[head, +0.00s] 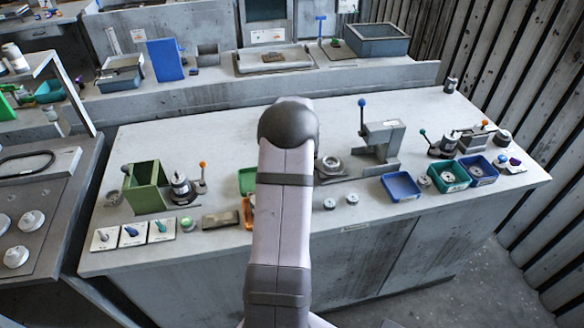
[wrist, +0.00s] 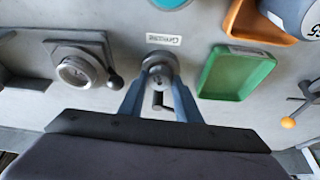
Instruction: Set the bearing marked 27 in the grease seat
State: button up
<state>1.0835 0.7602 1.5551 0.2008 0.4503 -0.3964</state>
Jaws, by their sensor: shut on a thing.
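My gripper (wrist: 160,86) is shut on a small round grey metal piece (wrist: 158,70), which sits between the two blue-grey fingertips in the wrist view. The piece looks like a bearing, but no number can be read on it. It is right beside a white label (wrist: 164,39) that seems to read "Grease". The grease seat itself cannot be told apart from the held piece, so I cannot tell whether they touch. In the head view my arm hides the gripper. Two small round metal pieces, possibly bearings (head: 330,203) (head: 352,198), lie near the bench's front edge.
A green tray (wrist: 235,72) and an orange tray (wrist: 258,22) lie right of the gripper in the wrist view. A ring fixture with a knob (wrist: 78,68) stands left. A grey press with a blue-knobbed lever (head: 383,138) and blue tray (head: 401,186) stand right in the head view.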

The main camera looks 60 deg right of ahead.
jog(key=shift+f, duration=0.35)
jog(key=o, duration=1.6)
jog(key=shift+r, duration=0.15)
jog(key=shift+r+p, duration=2.25)
jog(key=shift+r, duration=1.4)
